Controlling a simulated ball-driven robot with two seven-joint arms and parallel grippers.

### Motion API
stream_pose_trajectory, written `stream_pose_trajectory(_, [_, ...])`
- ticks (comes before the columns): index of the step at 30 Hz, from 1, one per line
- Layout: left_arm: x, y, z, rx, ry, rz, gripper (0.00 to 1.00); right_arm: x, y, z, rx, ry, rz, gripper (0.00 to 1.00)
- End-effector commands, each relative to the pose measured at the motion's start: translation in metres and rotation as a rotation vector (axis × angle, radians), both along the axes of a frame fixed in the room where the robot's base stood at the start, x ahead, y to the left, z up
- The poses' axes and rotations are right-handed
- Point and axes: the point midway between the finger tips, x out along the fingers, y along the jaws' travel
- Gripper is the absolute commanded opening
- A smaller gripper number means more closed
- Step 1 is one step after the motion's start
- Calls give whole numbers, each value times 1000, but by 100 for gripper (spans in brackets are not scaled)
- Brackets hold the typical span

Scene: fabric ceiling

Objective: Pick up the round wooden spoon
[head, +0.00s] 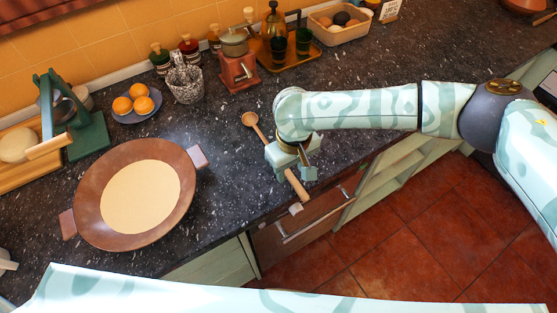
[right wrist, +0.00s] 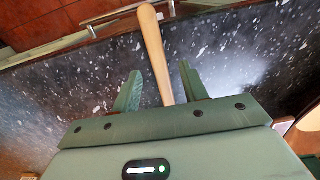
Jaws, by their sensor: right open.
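The round wooden spoon (head: 250,120) lies on the dark speckled counter in the head view, its round bowl up and left of my right gripper (head: 294,174). Its handle runs under the gripper and shows again below it, close to the counter's front edge. The middle of the handle is hidden by the gripper. In the right wrist view the handle (right wrist: 154,48) passes between the two green fingers of my right gripper (right wrist: 159,78). The fingers are open, with a gap on each side of the handle. My left gripper is not in view.
A large round wooden pan (head: 90,200) with a pale flat disc stands to the left. A plate of oranges (head: 136,104), a glass (head: 186,84), a grinder (head: 237,68) and a tray (head: 289,57) line the back. Drawers (head: 300,222) lie below the front edge. Counter right of the spoon is clear.

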Motion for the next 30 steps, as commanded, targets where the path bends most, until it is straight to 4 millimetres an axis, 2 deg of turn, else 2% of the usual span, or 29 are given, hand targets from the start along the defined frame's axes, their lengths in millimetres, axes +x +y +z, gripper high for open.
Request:
stream_pose_trajectory(1, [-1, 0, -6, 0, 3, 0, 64, 0, 0, -12, -1, 2, 0, 44])
stream_pose_trajectory(3, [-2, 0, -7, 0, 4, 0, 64, 0, 0, -18, 0, 0, 0, 44])
stream_pose_trajectory(9, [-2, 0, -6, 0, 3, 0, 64, 0, 1, -17, 1, -2, 1, 44])
stream_pose_trajectory(11, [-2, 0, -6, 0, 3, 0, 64, 0, 1, -17, 1, -1, 1, 30])
stream_pose_trajectory(14, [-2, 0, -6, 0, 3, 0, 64, 0, 0, -17, 1, -1, 1, 2])
stream_pose_trajectory(15, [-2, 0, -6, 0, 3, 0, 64, 0, 0, -17, 1, -1, 1, 0])
stream_pose_trajectory(25, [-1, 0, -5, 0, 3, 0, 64, 1, 0, -14, 0, -2, 1, 0])
stream_pose_trajectory(30, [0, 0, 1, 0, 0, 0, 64, 1, 0, 2, 0, -2, 1, 0])
